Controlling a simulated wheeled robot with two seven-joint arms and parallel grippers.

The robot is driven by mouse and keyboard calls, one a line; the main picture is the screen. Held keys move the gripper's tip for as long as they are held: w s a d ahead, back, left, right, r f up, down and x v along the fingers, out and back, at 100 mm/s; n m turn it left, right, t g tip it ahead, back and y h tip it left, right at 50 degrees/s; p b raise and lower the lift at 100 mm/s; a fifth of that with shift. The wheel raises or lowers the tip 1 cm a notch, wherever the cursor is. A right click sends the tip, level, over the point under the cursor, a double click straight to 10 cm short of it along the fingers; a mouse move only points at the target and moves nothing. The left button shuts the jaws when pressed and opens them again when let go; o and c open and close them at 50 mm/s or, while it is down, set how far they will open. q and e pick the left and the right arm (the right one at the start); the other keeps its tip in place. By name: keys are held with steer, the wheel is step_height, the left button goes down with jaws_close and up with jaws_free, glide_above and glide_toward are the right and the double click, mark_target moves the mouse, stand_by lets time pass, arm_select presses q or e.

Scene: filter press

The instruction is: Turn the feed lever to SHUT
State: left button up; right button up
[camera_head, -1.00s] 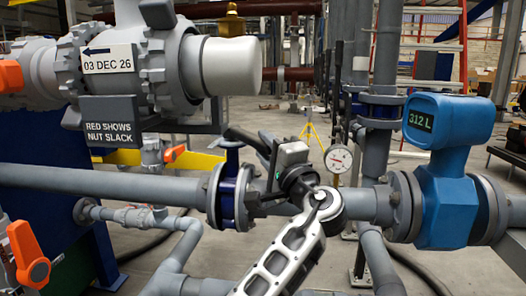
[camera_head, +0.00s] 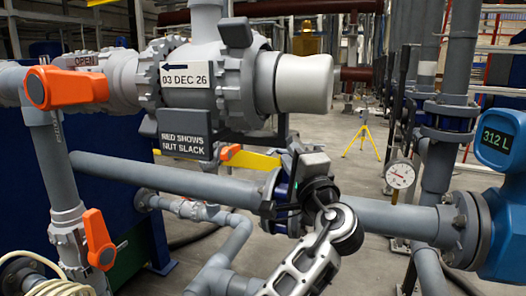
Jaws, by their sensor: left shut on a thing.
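The feed valve (camera_head: 285,185) is a blue body on the grey horizontal pipe, right of centre. My left gripper (camera_head: 283,184) is at this valve, its arm rising from the bottom edge. It is shut on the feed lever, which is mostly hidden by the gripper's dark body and fingers. The lever's exact angle cannot be told. No SHUT mark can be read at this valve. My right gripper is not in view.
Two orange handles (camera_head: 66,88) (camera_head: 99,239) are at the left, the upper one beside an OPEN label. A blue meter (camera_head: 501,140) reading 312 L is at the right. A dial gauge (camera_head: 400,174) stands behind the pipe. Open floor lies beyond.

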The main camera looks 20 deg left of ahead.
arm_select(q)
steer(key=shift+s+a+f+p, duration=0.15)
steer(key=shift+a+f+p, duration=0.1)
steer(key=shift+a, duration=0.65)
steer(key=shift+s+a+f+p, duration=0.15)
steer(key=shift+a+f, duration=0.05)
steer(key=shift+a, duration=0.7)
steer(key=shift+c, duration=0.5)
steer(key=shift+o, duration=0.2)
steer(key=shift+a, duration=1.1)
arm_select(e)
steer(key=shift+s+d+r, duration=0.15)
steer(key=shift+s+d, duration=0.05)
arm_select(q)
steer(key=shift+a, duration=0.1)
jaws_close()
steer(key=o, duration=1)
jaws_free()
steer(key=shift+r, duration=0.1)
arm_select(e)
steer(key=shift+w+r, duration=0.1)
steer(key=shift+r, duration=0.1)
